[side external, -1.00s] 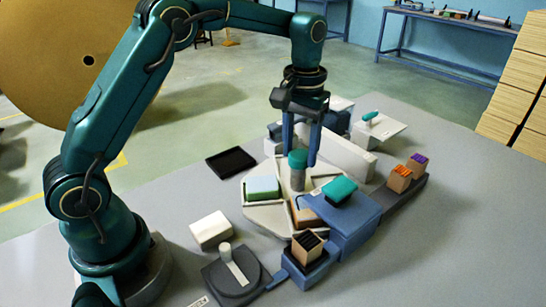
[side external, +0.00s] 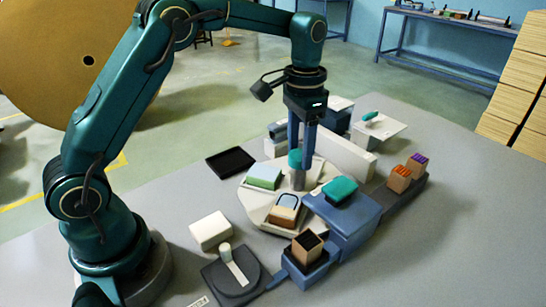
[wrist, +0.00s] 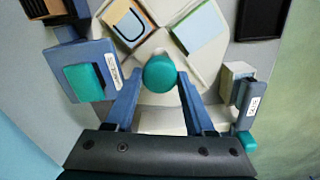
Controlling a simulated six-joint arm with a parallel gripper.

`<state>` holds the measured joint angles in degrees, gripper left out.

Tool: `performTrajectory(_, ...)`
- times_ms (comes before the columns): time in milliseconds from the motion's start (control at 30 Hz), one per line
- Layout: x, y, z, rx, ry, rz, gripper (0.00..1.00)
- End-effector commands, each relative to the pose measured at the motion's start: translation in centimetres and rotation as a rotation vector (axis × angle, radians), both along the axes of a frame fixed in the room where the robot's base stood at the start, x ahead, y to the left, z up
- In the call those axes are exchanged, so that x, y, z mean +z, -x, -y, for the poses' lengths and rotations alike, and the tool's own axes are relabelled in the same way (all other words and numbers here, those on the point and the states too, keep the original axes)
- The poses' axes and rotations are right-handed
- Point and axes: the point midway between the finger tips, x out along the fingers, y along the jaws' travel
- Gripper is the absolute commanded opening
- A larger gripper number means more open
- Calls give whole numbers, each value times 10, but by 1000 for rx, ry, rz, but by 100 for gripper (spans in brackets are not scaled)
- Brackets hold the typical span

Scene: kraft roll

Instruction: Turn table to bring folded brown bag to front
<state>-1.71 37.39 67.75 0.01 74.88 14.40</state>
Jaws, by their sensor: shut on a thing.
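A pale turntable (side external: 250,197) with walled compartments stands mid-table; it also shows in the wrist view (wrist: 160,42). Its central post has a teal knob (wrist: 159,73), which is also in the side view (side external: 295,158). My gripper (side external: 304,150) points straight down, shut on this knob with one finger on each side. The folded brown bag (side external: 285,210), with a pale, dark-outlined top, lies in the compartment facing the side camera. In the wrist view the bag (wrist: 127,22) is at the top, left of centre. A pale green block (side external: 264,177) sits in the neighbouring compartment.
A blue station with a teal pad (side external: 340,189) stands close to the turntable's right. A small brown box (side external: 307,247) sits in a blue holder at the front. A white block (side external: 210,231), black tray (side external: 231,161) and grey disc device (side external: 236,273) lie on the left.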

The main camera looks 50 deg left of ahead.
Motion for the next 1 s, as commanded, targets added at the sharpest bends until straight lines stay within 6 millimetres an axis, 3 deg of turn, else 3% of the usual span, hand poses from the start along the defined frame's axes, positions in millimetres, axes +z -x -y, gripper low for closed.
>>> performTrajectory(1000,2,0,0,-486,0,3,0)
